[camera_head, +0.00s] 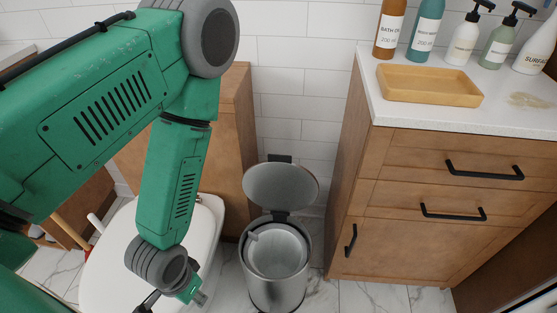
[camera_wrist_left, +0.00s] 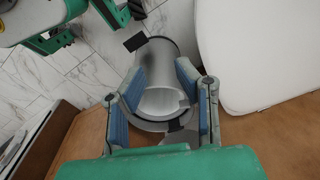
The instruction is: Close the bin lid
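The bin (camera_head: 262,285) is a round brushed-metal can standing on the floor between the toilet and the cabinet. Its round grey lid (camera_head: 281,186) stands open, tilted up at the back toward the wall, and the pale inner bucket shows. The left gripper (camera_head: 172,297) is low in the head view, left of the bin, its fingers partly cut off by the lower edge. In the left wrist view its two blue-padded fingers (camera_wrist_left: 161,72) are spread and empty, with the bin (camera_wrist_left: 168,58) seen between and beyond them. I cannot see contact with the lid. The right gripper is not identifiable.
The white toilet (camera_head: 120,270) stands left of the bin, under my left arm. The wooden cabinet (camera_head: 400,215) is close on the right, with a tray (camera_head: 428,85) and several bottles on its counter. A tiled wall (camera_head: 295,90) is behind; some marble floor (camera_head: 345,297) is clear.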

